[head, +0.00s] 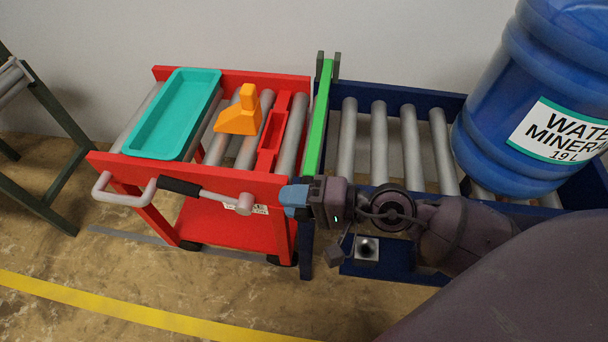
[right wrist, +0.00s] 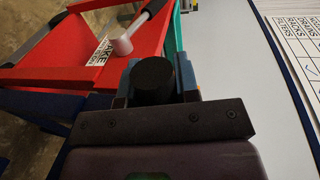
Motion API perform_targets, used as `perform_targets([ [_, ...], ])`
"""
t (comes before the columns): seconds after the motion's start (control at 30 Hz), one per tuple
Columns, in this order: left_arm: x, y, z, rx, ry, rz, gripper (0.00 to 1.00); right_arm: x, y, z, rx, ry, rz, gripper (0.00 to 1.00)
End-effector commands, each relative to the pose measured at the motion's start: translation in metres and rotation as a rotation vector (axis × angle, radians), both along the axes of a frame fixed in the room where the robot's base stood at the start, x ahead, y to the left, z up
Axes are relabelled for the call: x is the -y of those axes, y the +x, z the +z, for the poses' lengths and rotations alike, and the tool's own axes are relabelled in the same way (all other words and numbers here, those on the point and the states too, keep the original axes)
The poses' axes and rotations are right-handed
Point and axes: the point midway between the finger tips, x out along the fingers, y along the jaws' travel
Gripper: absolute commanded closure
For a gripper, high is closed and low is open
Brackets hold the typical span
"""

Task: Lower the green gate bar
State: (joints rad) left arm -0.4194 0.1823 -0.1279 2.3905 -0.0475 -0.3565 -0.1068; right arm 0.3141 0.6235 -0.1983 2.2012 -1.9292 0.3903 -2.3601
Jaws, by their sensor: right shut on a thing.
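The green gate bar (head: 318,120) shows in the head view between the red cart and the blue roller conveyor. Its far end is by two dark green posts (head: 329,66), and its near end reaches my right gripper. My right gripper (head: 296,197), with blue fingers, is at that near end. In the right wrist view a black round knob (right wrist: 153,80) sits between the fingers, which are shut on it. Where the knob joins the bar is hidden. I cannot tell the bar's exact tilt. My left gripper is not in view.
The red cart (head: 190,168) stands left of the bar, with a teal tray (head: 180,110), an orange piece (head: 240,115) and a grey-and-black handle. The blue conveyor (head: 440,98) carries a large blue water jug (head: 520,90) at right. A yellow line (head: 130,310) crosses the floor.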

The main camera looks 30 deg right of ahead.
Motion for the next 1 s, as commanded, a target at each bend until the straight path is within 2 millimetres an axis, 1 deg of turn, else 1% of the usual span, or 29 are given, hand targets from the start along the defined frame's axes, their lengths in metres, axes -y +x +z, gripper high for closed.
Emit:
perform_targets([
  [0.03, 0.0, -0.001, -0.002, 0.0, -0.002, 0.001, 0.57, -0.001, 0.002, -0.004, 0.005, -0.006, -0.004, 1.0],
  [0.2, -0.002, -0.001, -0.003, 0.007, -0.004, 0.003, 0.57, -0.005, 0.003, -0.01, 0.019, -0.017, -0.005, 1.0],
  [0.7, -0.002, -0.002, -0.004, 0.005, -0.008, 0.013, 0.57, -0.007, 0.002, -0.015, 0.021, -0.029, -0.004, 1.0],
  [0.73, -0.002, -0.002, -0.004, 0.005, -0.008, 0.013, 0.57, -0.007, 0.002, -0.015, 0.02, -0.03, -0.004, 0.66],
  [0.87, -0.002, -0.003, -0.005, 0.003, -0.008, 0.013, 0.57, -0.007, 0.002, -0.015, 0.019, -0.026, -0.004, 0.46],
  [1.0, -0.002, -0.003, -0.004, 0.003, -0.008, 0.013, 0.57, -0.008, 0.002, -0.013, 0.02, -0.023, -0.003, 0.45],
])
